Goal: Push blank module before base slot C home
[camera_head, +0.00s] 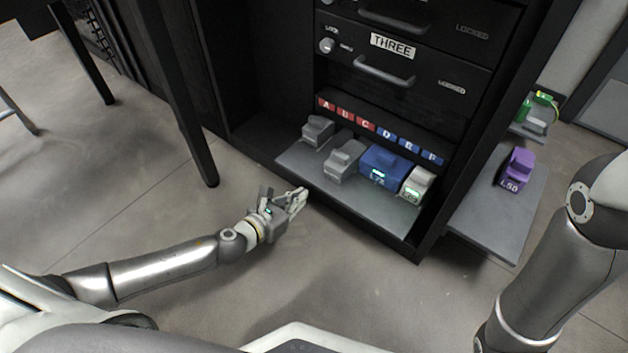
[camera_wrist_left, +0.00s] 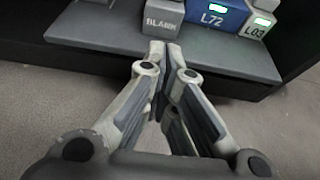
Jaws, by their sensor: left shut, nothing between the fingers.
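The grey blank module (camera_head: 344,160) sits on the base shelf (camera_head: 375,205), in front of the row of red and blue slot letters. In the left wrist view the module (camera_wrist_left: 163,17) shows the word BLANK on its near face. The red C label (camera_head: 363,124) is behind it; its exact seating is hard to tell. My left gripper (camera_head: 300,194) is low, just off the shelf's front left edge. It is shut and empty, with its fingertips (camera_wrist_left: 165,46) pointing toward the blank module and apart from it. My right gripper is out of view.
A blue L72 module (camera_head: 380,167) and a pale L03 module (camera_head: 417,184) stand right of the blank. Another grey module (camera_head: 316,131) is at left. The shelf front is bare.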

